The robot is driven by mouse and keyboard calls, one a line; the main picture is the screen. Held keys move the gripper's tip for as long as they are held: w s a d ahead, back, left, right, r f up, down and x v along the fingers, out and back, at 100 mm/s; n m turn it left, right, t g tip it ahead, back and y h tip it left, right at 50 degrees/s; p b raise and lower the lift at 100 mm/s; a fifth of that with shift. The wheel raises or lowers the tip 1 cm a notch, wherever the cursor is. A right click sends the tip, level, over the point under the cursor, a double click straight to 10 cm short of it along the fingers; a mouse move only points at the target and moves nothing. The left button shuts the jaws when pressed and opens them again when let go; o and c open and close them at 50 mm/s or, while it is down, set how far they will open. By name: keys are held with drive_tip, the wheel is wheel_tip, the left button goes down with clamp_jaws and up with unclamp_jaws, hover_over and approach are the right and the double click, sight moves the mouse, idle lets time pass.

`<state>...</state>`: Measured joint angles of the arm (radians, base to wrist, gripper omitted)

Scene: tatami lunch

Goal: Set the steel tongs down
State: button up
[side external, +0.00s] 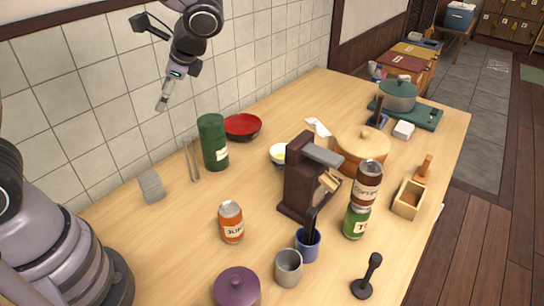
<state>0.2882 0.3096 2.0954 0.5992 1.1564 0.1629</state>
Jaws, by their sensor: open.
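The steel tongs (191,160) are a thin pair of metal arms at the back of the wooden table, near the tiled wall. They appear to rest on the tabletop just left of the dark green canister (212,142). My gripper (163,101) is raised well above the table, up and to the left of the tongs and clear of them. It is open, and nothing shows between its fingers. The finger gap is small in this view.
A grey block (151,186) stands left of the tongs, and a red bowl (242,126) sits beyond the canister. An orange can (231,222) and a dark brown machine (302,180) stand nearer the front. Bare tabletop lies between the tongs and the orange can.

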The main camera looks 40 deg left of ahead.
drive_tip(key=s+d+r+n+t+h, duration=0.1)
drive_tip(key=s+r+n+t+h, duration=0.6)
drive_tip(key=s, duration=0.8)
wheel_tip(320, 180, up, 3)
drive_tip(key=shift+s+d+r+n, duration=0.15)
drive_tip(key=shift+s+n, duration=0.25)
drive_tip(key=shift+n, duration=0.8)
